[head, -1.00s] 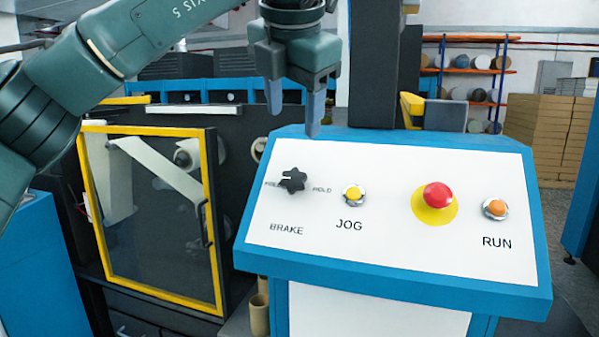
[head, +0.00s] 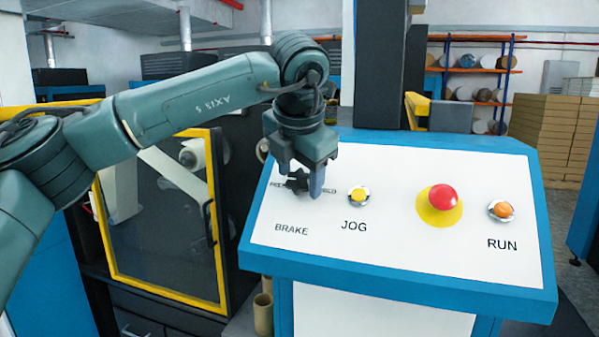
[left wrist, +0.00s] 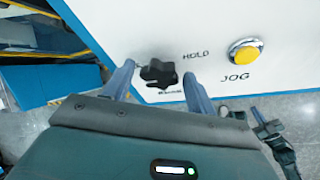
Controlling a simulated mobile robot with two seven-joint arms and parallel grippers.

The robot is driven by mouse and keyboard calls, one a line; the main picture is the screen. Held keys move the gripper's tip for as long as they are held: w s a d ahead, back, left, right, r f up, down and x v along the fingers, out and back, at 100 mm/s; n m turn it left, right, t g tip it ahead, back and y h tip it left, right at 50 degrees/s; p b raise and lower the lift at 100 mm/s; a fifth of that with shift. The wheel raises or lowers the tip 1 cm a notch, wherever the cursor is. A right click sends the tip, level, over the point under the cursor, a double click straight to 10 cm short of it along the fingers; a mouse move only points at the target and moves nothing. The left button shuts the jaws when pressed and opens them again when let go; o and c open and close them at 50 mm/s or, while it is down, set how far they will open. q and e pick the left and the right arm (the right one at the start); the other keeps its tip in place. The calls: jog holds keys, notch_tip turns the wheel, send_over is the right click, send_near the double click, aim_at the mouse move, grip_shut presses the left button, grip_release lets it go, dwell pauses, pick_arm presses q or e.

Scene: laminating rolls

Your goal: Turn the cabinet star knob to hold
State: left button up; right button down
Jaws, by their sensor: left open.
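The black star knob (head: 297,181) sits above the word BRAKE at the left of the white sloped panel, partly covered by my left gripper in the head view. My left gripper (head: 300,188) is open, with its fingers down around the knob's sides. In the left wrist view the knob (left wrist: 158,74) lies between the two spread finger tips (left wrist: 158,82), and a gap shows at each side. The HOLD label (left wrist: 196,55) is right of the knob. The knob's pointer is hidden. My right gripper is not in view.
Right of the knob are the yellow JOG button (head: 359,194), the red mushroom button (head: 443,198) on a yellow disc, and the orange RUN button (head: 501,209). A yellow-framed machine door (head: 160,281) stands left of the panel.

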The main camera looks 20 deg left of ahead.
pick_arm(q)
jog(key=c, duration=1)
